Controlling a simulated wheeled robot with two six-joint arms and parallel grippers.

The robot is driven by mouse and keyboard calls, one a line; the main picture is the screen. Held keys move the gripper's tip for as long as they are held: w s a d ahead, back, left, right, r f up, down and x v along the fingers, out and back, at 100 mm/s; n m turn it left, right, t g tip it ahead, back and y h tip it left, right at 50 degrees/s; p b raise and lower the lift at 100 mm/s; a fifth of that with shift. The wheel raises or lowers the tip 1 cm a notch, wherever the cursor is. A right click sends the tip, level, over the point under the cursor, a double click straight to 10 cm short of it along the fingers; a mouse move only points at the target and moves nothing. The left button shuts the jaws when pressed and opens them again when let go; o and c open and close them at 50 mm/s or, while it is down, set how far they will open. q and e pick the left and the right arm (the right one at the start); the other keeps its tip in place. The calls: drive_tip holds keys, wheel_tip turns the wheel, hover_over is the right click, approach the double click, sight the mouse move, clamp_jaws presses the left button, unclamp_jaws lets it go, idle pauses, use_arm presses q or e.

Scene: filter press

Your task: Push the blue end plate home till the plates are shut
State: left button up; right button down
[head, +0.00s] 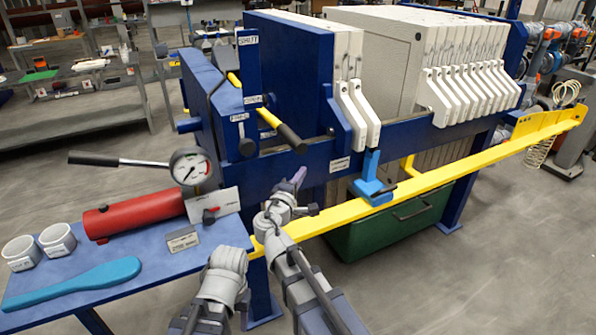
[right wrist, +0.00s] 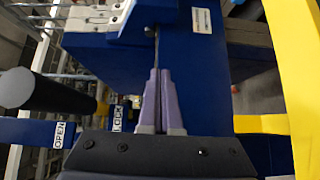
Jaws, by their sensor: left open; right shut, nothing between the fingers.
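A gap separates those two from the main white stack (head: 420,50). My right gripper (head: 297,178) is low in front of the press, near the blue side rail. Its purple fingers are together and empty. In the right wrist view the shut fingers (right wrist: 160,85) point at a blue face (right wrist: 190,75); contact cannot be told. My left gripper (head: 228,258) is lower left, by the bench corner, apart from the press; its fingers are hard to make out.
A yellow rail (head: 440,175) runs along the front, carrying a light-blue bracket (head: 372,185). A black-ended lever (head: 285,130) juts out near the end plate.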

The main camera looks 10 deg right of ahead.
drive_tip(key=s+a+f+m+g+y, duration=0.1)
drive_tip(key=s+f+m+g+y, duration=0.2)
drive_tip(key=s+f+m+g, duration=0.85)
drive_tip(key=s+a+f+n+g+y, duration=0.2)
drive_tip(key=s+a+f, duration=0.3)
drive_tip(key=s, duration=0.2)
drive_tip(key=s+a+f+n+g+y, duration=0.1)
drive_tip(key=s+a+f+n+y, duration=0.1)
drive_tip(key=s+a+f, duration=0.3)
drive_tip(key=s+y, duration=0.1)
drive_tip(key=s, duration=0.2)
drive_tip(key=shift+s+g, duration=0.3)
drive_tip(key=shift+g, duration=0.05)
